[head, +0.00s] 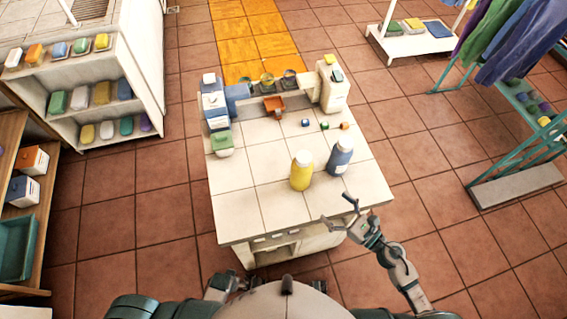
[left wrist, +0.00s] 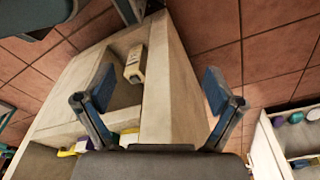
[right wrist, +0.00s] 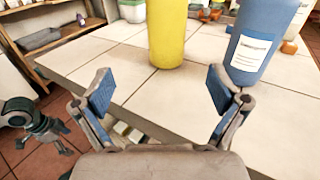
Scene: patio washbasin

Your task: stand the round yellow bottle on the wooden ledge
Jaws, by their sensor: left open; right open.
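The round yellow bottle (head: 301,172) stands upright on the white tiled top of the washbasin counter (head: 240,212), left of a blue bottle (head: 340,158). In the right wrist view the yellow bottle (right wrist: 168,36) is ahead of the gripper, its top cut off by the frame. My right gripper (head: 337,209) is open and empty at the counter's front right edge, apart from both bottles. My left gripper (left wrist: 158,88) is open and empty, low by the counter's front. Brown wooden shelving (head: 42,215) stands at the far left; I cannot tell whether it is the wooden ledge.
A white shelf unit (head: 85,80) with soaps is at left, a teal rack (head: 530,140) at right. The counter's front left is clear.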

